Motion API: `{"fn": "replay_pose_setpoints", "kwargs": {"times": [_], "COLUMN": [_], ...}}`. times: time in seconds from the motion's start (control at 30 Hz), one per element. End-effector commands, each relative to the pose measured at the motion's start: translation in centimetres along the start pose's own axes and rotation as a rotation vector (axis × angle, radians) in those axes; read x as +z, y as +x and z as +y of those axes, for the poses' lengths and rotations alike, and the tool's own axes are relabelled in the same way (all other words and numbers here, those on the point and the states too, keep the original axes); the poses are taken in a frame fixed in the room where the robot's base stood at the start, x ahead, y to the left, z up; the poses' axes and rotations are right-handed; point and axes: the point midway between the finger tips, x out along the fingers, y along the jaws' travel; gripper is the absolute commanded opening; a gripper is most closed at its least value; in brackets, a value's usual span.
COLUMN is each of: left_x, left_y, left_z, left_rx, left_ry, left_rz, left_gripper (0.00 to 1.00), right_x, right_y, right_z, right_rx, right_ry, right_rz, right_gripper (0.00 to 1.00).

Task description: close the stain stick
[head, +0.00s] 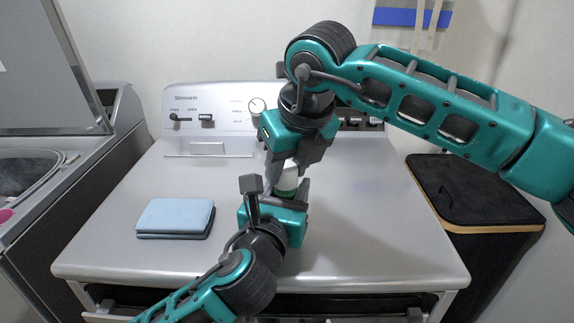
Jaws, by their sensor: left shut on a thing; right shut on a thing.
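The stain stick (287,181) shows as a small white piece with a green band, between my two grippers above the washer or dryer top. My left gripper (275,190) comes up from below and is shut on the stick's lower part. My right gripper (281,172) points down from above and is shut on its upper part, likely the cap. Most of the stick is hidden by the fingers, so I cannot tell whether cap and body meet.
A folded blue cloth (175,218) lies on the left of the grey machine top (370,235). The control panel (205,120) stands behind. An open washer (60,170) is at the left, a black hamper (470,190) at the right. The right half of the top is clear.

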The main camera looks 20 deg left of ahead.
Motion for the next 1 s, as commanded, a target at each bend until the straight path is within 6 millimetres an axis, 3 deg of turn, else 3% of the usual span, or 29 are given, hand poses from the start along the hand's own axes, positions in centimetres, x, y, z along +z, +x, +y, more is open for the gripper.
{"fn": "replay_pose_setpoints", "kwargs": {"times": [1.0], "left_x": [0.0], "left_y": [0.0], "left_z": [0.0], "left_rx": [0.0], "left_ry": [0.0], "left_rz": [0.0], "left_gripper": [0.0], "right_x": [-0.5], "right_y": [1.0], "right_z": [0.0], "right_rx": [0.001], "right_ry": [0.0], "right_rz": [0.003], "right_gripper": [0.11]}}
